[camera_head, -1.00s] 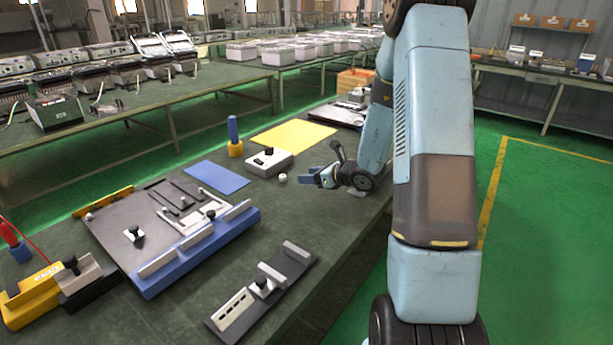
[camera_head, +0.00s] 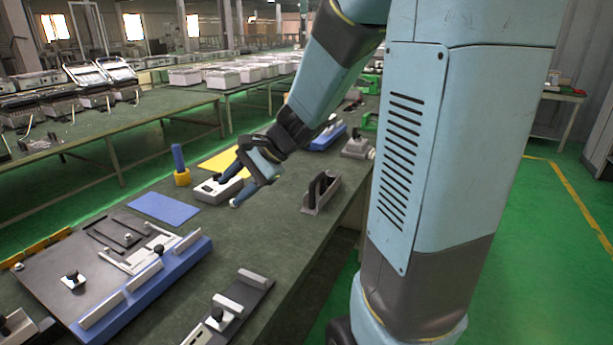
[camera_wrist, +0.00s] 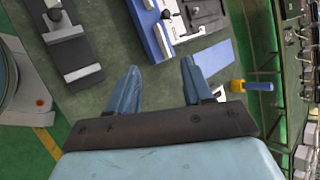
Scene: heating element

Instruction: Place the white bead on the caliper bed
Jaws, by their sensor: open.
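The small white bead (camera_head: 234,203) appears on the green bench at the front right corner of a white box, close under a fingertip; contact cannot be told. I cannot make the bead out in the wrist view. My gripper (camera_head: 236,185) is open with its fingers over the box and bead area. In the wrist view its two blue fingers (camera_wrist: 160,82) stand wide apart with nothing between them. A dark plate with grey jaw blocks and a black knob, apparently the caliper bed (camera_head: 240,300), lies at the near bench edge; it also shows in the wrist view (camera_wrist: 80,52).
The white box (camera_head: 208,194) is beside the bead. A blue mat (camera_head: 158,207), a yellow holder with a blue handle (camera_head: 181,177) and a large black-and-blue fixture (camera_head: 70,262) lie left. A grey upright bracket (camera_head: 308,205) stands right. Bare bench lies between bead and plate.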

